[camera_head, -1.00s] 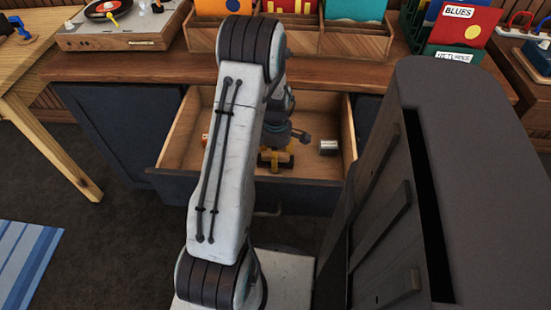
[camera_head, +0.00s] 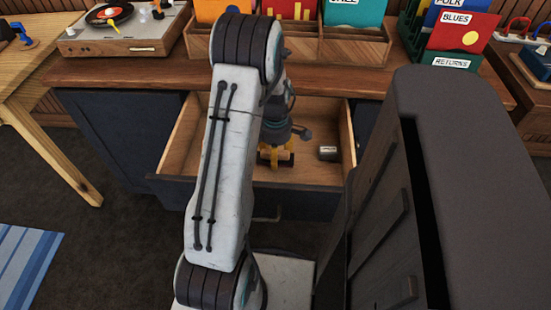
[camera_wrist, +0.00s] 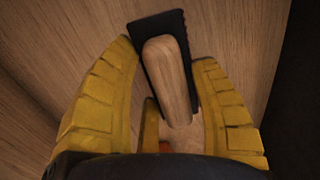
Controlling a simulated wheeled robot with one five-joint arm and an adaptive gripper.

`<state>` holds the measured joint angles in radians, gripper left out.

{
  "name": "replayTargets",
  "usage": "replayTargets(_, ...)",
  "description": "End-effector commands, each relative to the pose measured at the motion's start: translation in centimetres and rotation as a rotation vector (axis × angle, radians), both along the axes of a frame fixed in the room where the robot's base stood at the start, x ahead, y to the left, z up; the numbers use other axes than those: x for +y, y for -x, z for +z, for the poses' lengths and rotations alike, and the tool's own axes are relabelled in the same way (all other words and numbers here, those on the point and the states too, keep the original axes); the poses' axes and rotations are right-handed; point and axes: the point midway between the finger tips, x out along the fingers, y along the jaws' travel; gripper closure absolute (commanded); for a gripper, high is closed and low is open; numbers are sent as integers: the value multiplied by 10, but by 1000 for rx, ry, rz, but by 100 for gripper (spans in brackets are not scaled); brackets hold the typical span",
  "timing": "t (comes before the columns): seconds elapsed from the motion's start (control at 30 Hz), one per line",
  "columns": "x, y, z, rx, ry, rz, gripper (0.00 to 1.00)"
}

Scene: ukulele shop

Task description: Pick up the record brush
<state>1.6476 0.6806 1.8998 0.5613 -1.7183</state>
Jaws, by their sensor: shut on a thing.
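The record brush (camera_wrist: 166,70) has a pale wooden handle on a black pad. In the head view my gripper (camera_head: 276,158) reaches down into the open drawer (camera_head: 315,172). Dark ends of the brush show beside the fingers there. The brush is at or near the drawer floor; I cannot tell whether it touches it.
A small silver-grey object (camera_head: 327,153) lies in the drawer to the right of my gripper. An orange thing (camera_wrist: 151,125) shows partly behind the fingers. The drawer walls enclose the gripper. A turntable (camera_head: 120,35) and record bins (camera_head: 355,45) stand on the counter above.

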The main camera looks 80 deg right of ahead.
Motion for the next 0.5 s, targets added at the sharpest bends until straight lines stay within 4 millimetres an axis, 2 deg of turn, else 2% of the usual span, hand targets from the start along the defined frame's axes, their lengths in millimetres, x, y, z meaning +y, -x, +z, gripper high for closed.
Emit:
replayTargets(0.03,2,5,11,0,3,-4,76)
replayTargets(0.3,28,52,40,1,3,-6,76)
replayTargets(0.5,43,78,58,1,2,-4,76)
